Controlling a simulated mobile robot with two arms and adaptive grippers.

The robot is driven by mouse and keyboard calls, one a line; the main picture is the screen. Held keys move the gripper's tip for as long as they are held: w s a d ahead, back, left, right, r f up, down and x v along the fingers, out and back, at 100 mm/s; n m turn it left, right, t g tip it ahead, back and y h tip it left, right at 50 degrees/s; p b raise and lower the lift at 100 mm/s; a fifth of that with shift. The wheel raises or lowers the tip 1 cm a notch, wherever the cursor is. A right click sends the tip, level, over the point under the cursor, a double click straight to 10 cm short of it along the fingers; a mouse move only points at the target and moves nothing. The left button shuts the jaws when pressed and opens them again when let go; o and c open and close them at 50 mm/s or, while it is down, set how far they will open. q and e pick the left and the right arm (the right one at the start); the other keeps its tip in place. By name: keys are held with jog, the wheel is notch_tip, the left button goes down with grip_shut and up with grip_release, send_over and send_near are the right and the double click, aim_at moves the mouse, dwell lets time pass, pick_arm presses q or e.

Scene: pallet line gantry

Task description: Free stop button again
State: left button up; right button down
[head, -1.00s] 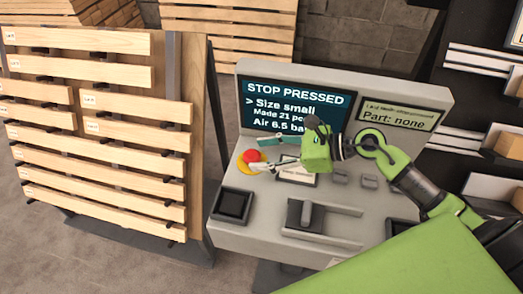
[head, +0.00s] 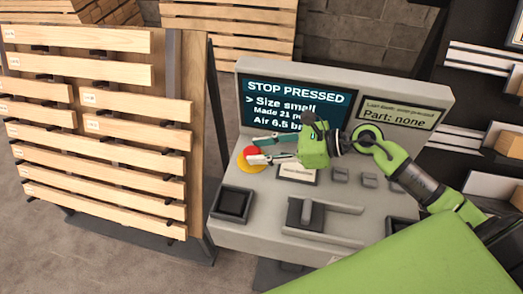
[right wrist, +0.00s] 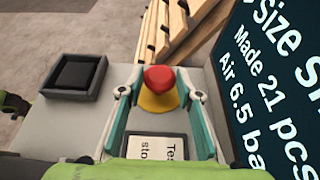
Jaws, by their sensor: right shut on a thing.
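The red stop button (head: 250,153) sits on its yellow base (head: 243,166) at the left of the grey control panel (head: 270,215). My right gripper (head: 254,150) reaches it from the right, with one finger on the far side and one on the near side. In the right wrist view the red button (right wrist: 160,76) stands between the two fingers, which are shut on it. The screen (head: 296,102) reads "STOP PRESSED". My left gripper is not in view.
A label plate (head: 298,173) and small knobs (head: 340,175) lie right of the button. A black square recess (head: 234,204) and a lever (head: 306,213) are nearer. A wooden slatted rack (head: 100,155) stands to the left.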

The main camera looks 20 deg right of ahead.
jog(key=c, duration=1.5)
grip_release()
jog(key=shift+r, duration=0.3)
jog(key=shift+o, duration=0.2)
jog(key=shift+d+f, duration=0.1)
jog(key=shift+s+d, duration=0.15)
jog(key=shift+d, duration=0.05)
jog(key=v, duration=1.1)
jog(key=shift+s+r, duration=0.2)
